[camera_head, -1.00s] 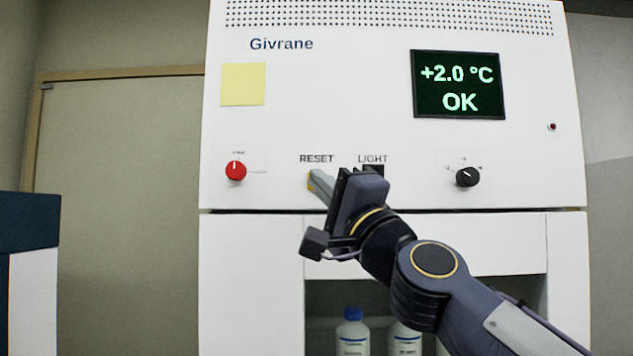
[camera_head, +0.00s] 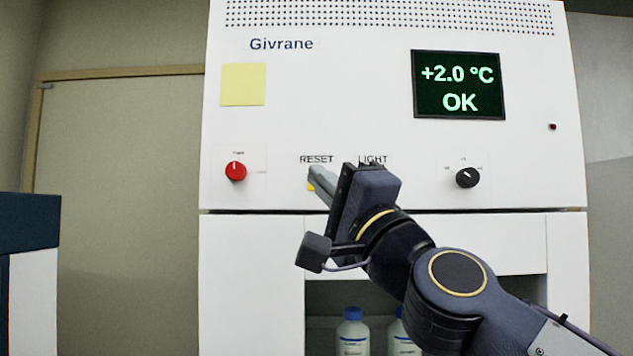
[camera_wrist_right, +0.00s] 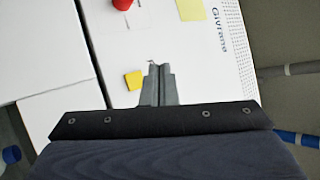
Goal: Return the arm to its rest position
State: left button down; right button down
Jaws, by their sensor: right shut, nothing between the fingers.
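My right gripper (camera_head: 322,186) is in front of the white Givrane freeze dryer (camera_head: 330,80), with its fingers pointing at the panel just under the RESET label. Its fingers are shut and empty; they also show shut in the right wrist view (camera_wrist_right: 158,84). A yellow button (camera_head: 311,183) is partly hidden behind the fingertips. In the right wrist view the yellow button (camera_wrist_right: 133,80) lies beside the fingers, clear of them. The display (camera_head: 458,85) reads +2.0 °C and OK. My left gripper is not in view.
A red knob (camera_head: 236,171) and a black knob (camera_head: 467,178) sit on the panel. A yellow note (camera_head: 243,84) is at upper left. Bottles (camera_head: 352,332) stand in the open bay below. A dark-topped white cabinet (camera_head: 30,222) is at far left.

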dwell(0.4)
jog(key=s+d+f+n+g+h, duration=0.2)
jog(key=d+f+n, duration=0.15)
jog(key=f, duration=0.65)
jog(key=s+d+f+n+g+h, duration=0.1)
jog(key=d+f+n+g+h, duration=0.2)
jog(key=f, duration=0.7)
jog(key=s+d+f+n+g, duration=0.15)
jog(key=d+f, duration=0.25)
jog(key=f, duration=0.6)
jog(key=s+d+f+g+h, duration=0.1)
jog(key=s+d+f+g, duration=0.1)
jog(key=s+f, duration=0.3)
jog(key=s+d+f+g+h, duration=0.2)
jog(key=s+f, duration=0.4)
jog(key=f, duration=0.6)
jog(key=s+d+f+g+h, duration=0.1)
jog(key=s+d+f+g, duration=0.3)
jog(key=f, duration=0.5)
jog(key=shift+s+d+f+h, duration=0.4)
jog(key=shift+s+d, duration=0.2)
jog(key=shift+s, duration=0.55)
